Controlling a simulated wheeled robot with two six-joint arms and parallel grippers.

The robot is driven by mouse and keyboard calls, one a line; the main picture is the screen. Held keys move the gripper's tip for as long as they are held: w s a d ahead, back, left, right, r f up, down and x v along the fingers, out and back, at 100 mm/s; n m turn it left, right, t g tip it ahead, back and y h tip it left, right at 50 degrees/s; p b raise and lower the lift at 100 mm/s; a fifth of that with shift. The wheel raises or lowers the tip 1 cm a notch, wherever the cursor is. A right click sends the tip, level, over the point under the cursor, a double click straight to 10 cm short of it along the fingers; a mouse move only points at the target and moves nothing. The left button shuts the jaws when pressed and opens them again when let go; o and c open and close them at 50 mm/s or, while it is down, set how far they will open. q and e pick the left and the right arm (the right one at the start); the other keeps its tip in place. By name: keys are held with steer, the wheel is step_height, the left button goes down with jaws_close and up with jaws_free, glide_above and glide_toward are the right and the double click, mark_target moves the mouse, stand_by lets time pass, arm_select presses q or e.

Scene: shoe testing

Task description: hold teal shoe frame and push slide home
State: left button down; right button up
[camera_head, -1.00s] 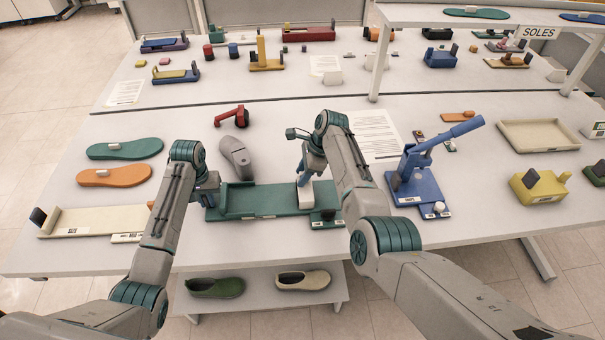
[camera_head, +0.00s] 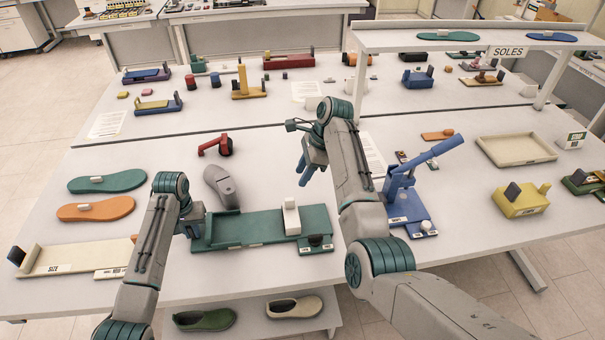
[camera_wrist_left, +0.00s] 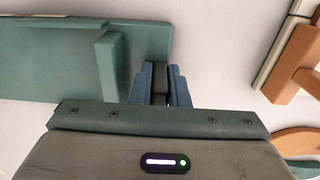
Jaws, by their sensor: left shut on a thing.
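The teal shoe frame (camera_head: 255,226) lies on the table in front of me, with a raised stop at its left end. The white upright slide (camera_head: 291,217) stands on it near its right end. My left gripper (camera_head: 196,222) is at the frame's left end and is shut on it. In the left wrist view, the fingers (camera_wrist_left: 160,84) close on a dark part beside the teal end stop (camera_wrist_left: 109,66). My right gripper (camera_head: 312,166) hangs above the table behind the slide, apart from it. Its finger gap is too small to judge.
A grey shoe form (camera_head: 220,185) and a red clamp (camera_head: 214,145) lie behind the frame. A blue lever press (camera_head: 408,205) stands to its right. Teal (camera_head: 107,181) and orange (camera_head: 95,209) soles and a cream size tray (camera_head: 75,257) are left.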

arm_select(q)
steer(key=c, duration=1.3)
jaws_free()
